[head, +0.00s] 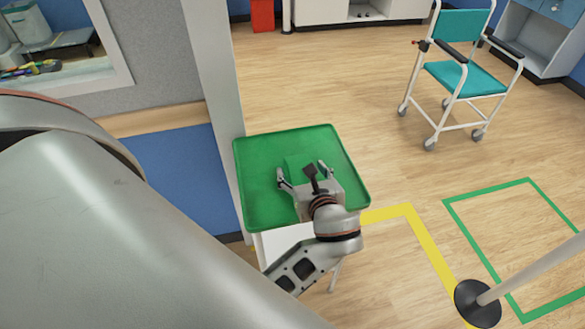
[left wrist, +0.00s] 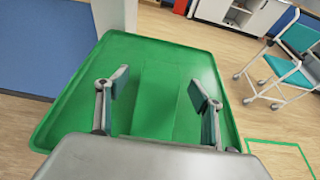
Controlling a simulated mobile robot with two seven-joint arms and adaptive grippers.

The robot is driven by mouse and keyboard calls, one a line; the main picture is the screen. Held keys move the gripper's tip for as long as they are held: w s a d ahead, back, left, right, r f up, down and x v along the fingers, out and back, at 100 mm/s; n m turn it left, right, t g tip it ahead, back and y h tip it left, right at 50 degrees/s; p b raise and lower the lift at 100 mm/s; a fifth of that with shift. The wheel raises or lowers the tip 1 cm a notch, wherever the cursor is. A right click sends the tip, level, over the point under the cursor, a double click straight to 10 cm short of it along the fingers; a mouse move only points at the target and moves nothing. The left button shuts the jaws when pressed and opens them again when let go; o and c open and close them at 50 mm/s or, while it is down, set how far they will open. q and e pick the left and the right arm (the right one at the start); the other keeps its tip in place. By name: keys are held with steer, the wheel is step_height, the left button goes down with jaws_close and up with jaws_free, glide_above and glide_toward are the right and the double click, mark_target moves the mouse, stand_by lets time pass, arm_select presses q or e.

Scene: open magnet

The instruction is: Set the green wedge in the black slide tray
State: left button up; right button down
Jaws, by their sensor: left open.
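The green wedge (head: 299,163) lies on a green tray (head: 262,145) of nearly the same colour, so its outline is faint. My left gripper (head: 305,174) is open above the tray, its fingers spread toward the wedge's two sides. The gripper body hides the wedge's near part. No black slide tray is visible. My right gripper is not in view.
The green tray tops a white stand (head: 278,245) beside a pale post (head: 214,85). A teal wheeled chair (head: 465,78) stands at the upper right. A pole with a round black base (head: 477,303) is at the lower right.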

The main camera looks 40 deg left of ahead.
mark_target(296, 160)
arm_select(q)
steer(key=shift+x, duration=3.95)
steer(key=shift+d+f, duration=0.1)
steer(key=shift+d, duration=0.05)
steer(key=c, duration=1.3)
steer(key=shift+o, duration=0.2)
